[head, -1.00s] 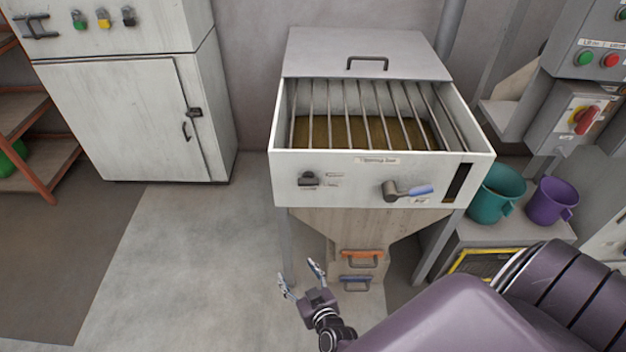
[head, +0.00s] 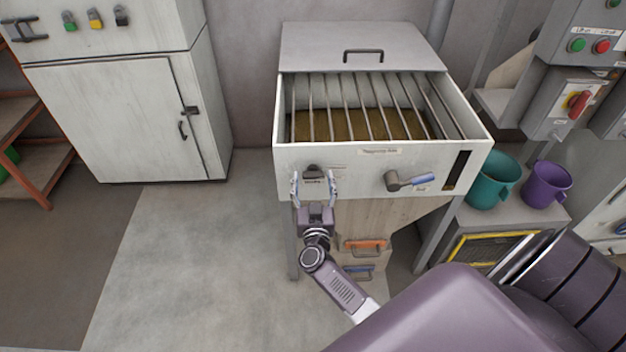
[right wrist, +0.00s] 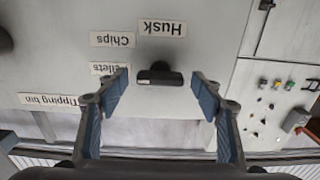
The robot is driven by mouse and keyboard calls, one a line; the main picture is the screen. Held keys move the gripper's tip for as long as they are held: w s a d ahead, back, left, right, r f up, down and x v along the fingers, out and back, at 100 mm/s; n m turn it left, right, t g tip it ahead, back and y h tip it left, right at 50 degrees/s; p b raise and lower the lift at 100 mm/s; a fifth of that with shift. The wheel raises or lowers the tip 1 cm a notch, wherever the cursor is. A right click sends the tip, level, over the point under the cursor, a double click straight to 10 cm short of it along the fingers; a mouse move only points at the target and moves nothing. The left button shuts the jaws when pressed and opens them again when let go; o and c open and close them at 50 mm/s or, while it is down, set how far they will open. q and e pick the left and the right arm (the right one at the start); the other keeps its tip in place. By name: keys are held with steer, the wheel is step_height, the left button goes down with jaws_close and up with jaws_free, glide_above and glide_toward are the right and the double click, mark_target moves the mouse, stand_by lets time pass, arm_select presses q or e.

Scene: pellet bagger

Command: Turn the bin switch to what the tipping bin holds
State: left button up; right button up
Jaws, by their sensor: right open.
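The tipping bin (head: 300,157) stands in the middle of the head view, lid raised, with brown-yellow material (head: 355,124) under its bars. The grain is too fine to name for sure. The dark bin switch (head: 313,170) is on its front panel at left. In the right wrist view, the switch (right wrist: 160,77) has a bar-shaped knob beside labels Husk (right wrist: 162,29), Chips (right wrist: 112,39) and a partly covered Pellets (right wrist: 103,69). My right gripper (head: 314,186) is open in front of the switch, one finger either side, apart from the knob. My left gripper is not in view.
Orange (head: 365,244) and blue handles are below on the hopper. Teal (head: 492,182) and purple (head: 546,186) buckets stand at right. The floor at left is clear.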

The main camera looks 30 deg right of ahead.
steer(key=c, duration=1.2)
steer(key=shift+o, duration=0.2)
steer(key=shift+m, duration=0.3)
steer(key=m, duration=0.3)
steer(key=shift+m, duration=0.3)
steer(key=m+b, duration=0.1)
steer(key=m, duration=0.3)
steer(key=shift+f+m, duration=0.1)
steer(key=shift+m, duration=0.2)
steer(key=m+b, duration=0.1)
steer(key=m, duration=0.3)
steer(key=shift+m+b, duration=1.05)
steer(key=shift+m, duration=1.45)
